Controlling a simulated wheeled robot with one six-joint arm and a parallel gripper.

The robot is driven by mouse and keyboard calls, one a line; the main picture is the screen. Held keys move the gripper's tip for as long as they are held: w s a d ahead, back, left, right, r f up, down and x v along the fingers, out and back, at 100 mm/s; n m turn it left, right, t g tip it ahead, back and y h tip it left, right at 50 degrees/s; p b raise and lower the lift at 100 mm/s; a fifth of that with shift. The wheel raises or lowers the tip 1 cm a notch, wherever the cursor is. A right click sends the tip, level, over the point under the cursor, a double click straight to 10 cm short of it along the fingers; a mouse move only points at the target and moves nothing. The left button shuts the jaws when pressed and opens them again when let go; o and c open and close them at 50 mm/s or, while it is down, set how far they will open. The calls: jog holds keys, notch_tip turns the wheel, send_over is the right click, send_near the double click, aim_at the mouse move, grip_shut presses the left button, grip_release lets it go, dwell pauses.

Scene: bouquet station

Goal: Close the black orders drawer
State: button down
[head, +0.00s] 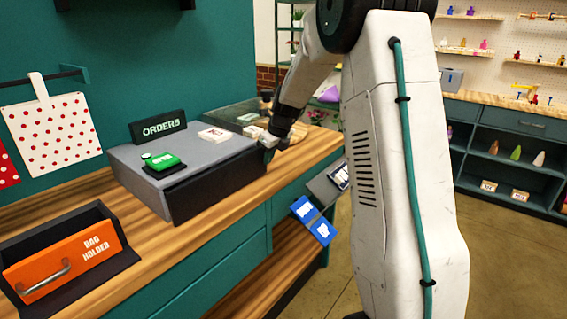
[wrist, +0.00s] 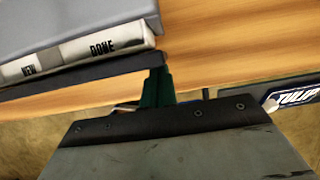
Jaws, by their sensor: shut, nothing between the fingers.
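The orders box (head: 190,148) is a grey unit on the wooden counter, below an ORDERS sign (head: 158,128). Its black drawer front (head: 215,182) faces the counter's front edge. In the wrist view a cream strip marked NEW and DONE (wrist: 85,55) shows between the grey box (wrist: 60,22) and the dark drawer edge (wrist: 85,74), so the drawer seems a little open; how far I cannot tell. My gripper (head: 268,143) is shut and empty at the right end of the drawer front. Its fingertips (wrist: 157,84) are against or very near that end in the wrist view.
An orange bag holder (head: 65,262) stands at the left. Bare counter lies before the drawer.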

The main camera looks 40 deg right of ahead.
aim_at(262, 152)
jog(key=shift+w+a, duration=0.15)
jog(key=shift+w, duration=0.35)
jog(key=shift+w+a, duration=0.15)
jog(key=shift+w, duration=0.35)
jog(key=shift+w+r, duration=0.2)
jog(key=shift+w, duration=0.1)
jog(key=shift+w+a, duration=0.15)
